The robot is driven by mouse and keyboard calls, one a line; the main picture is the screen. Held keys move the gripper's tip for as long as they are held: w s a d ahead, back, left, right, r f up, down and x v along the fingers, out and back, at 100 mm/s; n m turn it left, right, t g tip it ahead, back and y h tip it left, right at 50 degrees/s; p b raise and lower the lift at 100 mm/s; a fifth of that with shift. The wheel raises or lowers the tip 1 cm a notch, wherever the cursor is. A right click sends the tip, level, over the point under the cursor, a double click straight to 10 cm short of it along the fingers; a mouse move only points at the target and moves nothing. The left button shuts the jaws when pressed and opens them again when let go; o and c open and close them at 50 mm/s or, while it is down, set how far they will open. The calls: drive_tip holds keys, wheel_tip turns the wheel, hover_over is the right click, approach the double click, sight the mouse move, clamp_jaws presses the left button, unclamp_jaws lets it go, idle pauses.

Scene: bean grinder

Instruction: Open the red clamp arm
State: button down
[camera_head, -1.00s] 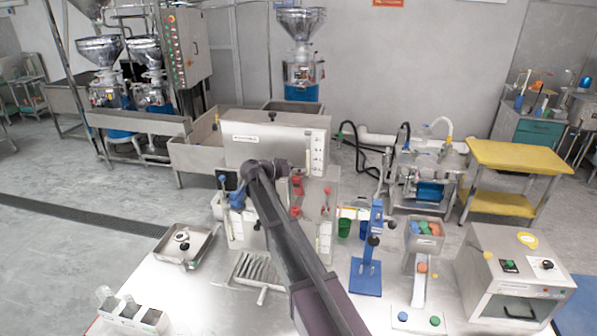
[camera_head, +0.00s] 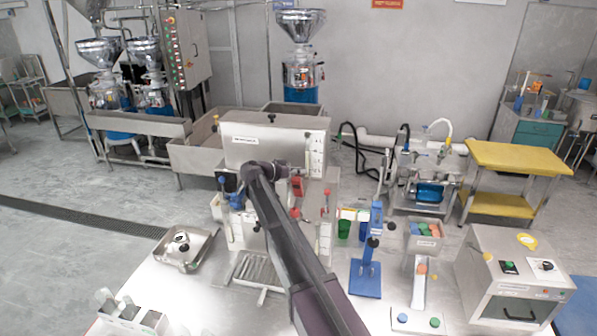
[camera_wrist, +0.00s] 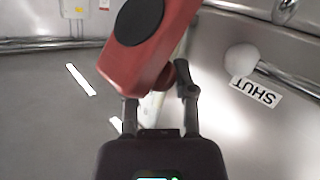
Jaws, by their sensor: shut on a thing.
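The red clamp arm (camera_wrist: 152,50) fills the top middle of the wrist view, a tilted red piece with a dark round spot. My gripper (camera_wrist: 158,92) has its fingers at the lower end of the red piece and is shut on it; the left fingertip is partly hidden behind it. In the head view the red clamp arm (camera_head: 297,187) shows small on the front of the steel machine (camera_head: 275,145), just right of my wrist. My arm covers part of the machine front, and the fingers are hard to make out there.
In the wrist view a white ball knob (camera_wrist: 240,59) and a "SHUT" label (camera_wrist: 254,91) are to the right. In the head view a blue stand (camera_head: 365,277), a steel tray (camera_head: 187,250) and a boxed device (camera_head: 510,275) are on the table.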

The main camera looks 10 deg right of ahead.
drive_tip(key=shift+w+a+f, duration=0.1)
drive_tip(key=shift+w+f, duration=0.1)
idle(0.4)
